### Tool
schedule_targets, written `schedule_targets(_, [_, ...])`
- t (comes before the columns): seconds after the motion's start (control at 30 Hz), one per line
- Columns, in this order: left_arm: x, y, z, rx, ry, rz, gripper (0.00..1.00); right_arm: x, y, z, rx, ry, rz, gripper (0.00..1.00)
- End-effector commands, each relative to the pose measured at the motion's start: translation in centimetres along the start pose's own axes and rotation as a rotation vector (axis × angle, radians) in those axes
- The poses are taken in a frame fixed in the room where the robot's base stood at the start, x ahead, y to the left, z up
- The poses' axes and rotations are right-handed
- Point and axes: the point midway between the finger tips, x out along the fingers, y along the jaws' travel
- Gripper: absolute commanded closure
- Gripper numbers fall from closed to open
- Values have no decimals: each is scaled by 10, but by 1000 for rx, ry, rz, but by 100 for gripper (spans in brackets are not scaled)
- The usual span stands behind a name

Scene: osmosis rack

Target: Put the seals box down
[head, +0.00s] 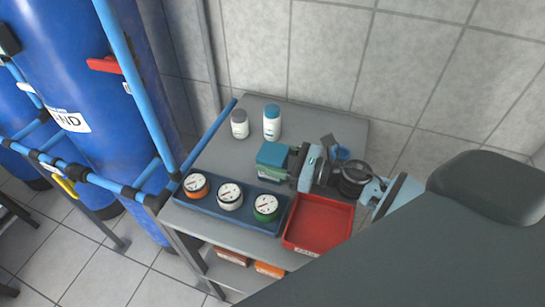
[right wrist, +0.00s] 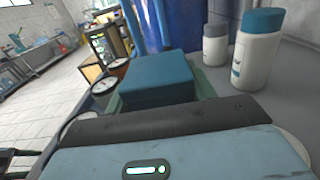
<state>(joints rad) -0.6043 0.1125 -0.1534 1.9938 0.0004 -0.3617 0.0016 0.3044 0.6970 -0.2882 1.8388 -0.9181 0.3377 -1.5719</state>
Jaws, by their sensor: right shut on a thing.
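The seals box is a small teal box (head: 273,155) with a paler green lower part. It is over the grey tabletop (head: 215,155), behind the blue gauge tray. My right gripper (head: 293,164) reaches in from the right and is shut on the box. In the right wrist view the box (right wrist: 157,80) shows just beyond the gripper's dark front edge. The fingers' contact is mostly hidden there. I cannot tell whether the box's underside touches the table. My left gripper is not in view.
Two white bottles (head: 239,124) (head: 272,122) stand behind the box. The blue tray (head: 180,198) with three gauges lies in front. A red tray (head: 343,213) sits at the front right. Blue pipes and tanks (head: 75,75) flank the left; a tiled wall (head: 320,50) is behind.

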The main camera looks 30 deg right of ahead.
Motion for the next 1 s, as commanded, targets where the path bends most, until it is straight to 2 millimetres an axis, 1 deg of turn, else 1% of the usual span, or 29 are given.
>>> schedule_targets(0.2, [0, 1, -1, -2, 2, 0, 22, 0, 0, 2, -2, -2, 0, 72])
schedule_targets(0.37, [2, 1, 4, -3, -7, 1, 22, 0, 0, -3, -1, -1, 0, 72])
schedule_targets(0.4, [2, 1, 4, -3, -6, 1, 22, 0, 0, -3, -1, 0, 1, 43])
schedule_targets(0.53, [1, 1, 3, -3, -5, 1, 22, 0, 0, -2, -1, -1, 1, 26])
schedule_targets(0.57, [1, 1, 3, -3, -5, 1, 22, 0, 0, -2, -1, -1, 1, 24])
schedule_targets(0.83, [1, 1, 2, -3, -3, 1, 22, 0, 0, -1, -2, -1, 1, 24])
schedule_targets(0.93, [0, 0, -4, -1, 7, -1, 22, 0, 0, 4, -4, -3, 0, 24])
schedule_targets(1.0, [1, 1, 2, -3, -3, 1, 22, -7, 0, -1, 0, 2, 0, 24])
